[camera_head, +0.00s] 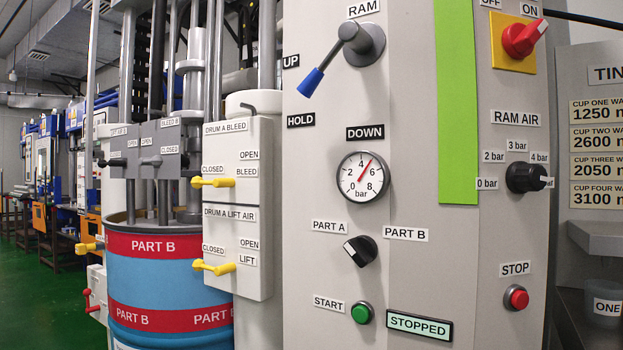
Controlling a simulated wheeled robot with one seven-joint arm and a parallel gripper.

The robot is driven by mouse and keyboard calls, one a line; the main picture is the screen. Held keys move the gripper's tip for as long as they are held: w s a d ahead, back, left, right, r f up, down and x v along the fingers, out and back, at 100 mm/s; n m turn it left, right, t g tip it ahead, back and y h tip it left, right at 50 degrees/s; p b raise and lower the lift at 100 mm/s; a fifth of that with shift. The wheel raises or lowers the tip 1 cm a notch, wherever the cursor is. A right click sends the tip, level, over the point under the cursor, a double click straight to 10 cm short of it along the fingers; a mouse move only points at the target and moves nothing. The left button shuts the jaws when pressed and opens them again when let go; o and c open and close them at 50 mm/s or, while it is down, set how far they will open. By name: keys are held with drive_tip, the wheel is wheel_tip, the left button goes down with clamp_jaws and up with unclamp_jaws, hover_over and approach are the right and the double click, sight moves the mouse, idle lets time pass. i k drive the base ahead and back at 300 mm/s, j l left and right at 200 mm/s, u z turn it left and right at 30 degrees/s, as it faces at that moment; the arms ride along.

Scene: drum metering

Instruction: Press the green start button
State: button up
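The green start button (361,313) sits low on the grey control panel (410,265), just right of a START label (328,303). It is round with a dark rim, and nothing covers it. A display (419,325) to its right reads STOPPED. The red stop button (516,298) is on the panel's right-hand face, under a STOP label. My gripper is not in view.
Above the start button are a PART A/PART B selector (360,251), a pressure gauge (363,178) and a blue-tipped ram lever (340,55) that sticks out. A blue drum (165,275) and yellow valve handles (214,267) stand left.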

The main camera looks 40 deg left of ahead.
sight(360, 314)
drive_tip(key=u, duration=1.45)
